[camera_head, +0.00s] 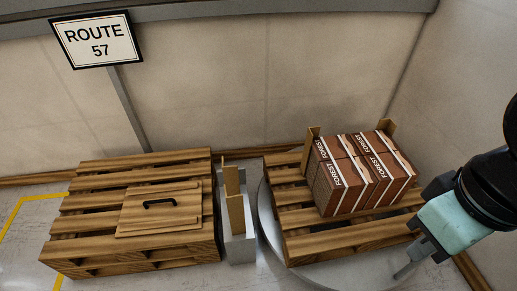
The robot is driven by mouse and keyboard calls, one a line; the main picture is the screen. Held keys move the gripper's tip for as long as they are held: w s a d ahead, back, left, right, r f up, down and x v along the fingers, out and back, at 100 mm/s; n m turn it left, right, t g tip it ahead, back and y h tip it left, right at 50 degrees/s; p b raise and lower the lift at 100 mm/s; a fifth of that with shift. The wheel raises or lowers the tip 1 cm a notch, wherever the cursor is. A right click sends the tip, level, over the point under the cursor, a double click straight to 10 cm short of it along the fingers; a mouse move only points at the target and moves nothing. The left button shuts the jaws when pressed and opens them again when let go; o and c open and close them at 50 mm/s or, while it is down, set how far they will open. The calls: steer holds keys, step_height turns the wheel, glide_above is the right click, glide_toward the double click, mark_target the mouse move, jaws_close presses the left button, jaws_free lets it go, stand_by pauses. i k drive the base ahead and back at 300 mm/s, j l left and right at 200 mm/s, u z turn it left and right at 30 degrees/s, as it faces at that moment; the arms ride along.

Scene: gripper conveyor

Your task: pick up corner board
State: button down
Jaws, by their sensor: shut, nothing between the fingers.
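Tan corner boards (236,214) stand upright in a grey holder between the two pallets. Another corner board (231,180) stands behind it in the same holder. Two more stand at the back corners of the box stack, one at its left (309,147) and one at its right (387,127). My gripper (403,272) is at the lower right, beside the front right of the right pallet. It is shut and empty, well apart from the holder and to its right. The lower ends of the boards in the holder are hidden.
Brown FOREST boxes (360,175) sit on the right pallet (335,240), which rests on a round grey turntable (266,225). The left pallet (85,225) bears a wooden panel with a black handle (160,203). A grey holder (239,250) stands between the pallets. A ROUTE 57 sign (96,39) hangs behind.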

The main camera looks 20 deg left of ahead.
mark_target(235, 204)
steer(key=i+j+u, duration=0.25)
steer(key=j+u, duration=0.2)
steer(key=i+j+u, duration=0.3)
steer(key=j+u, duration=0.2)
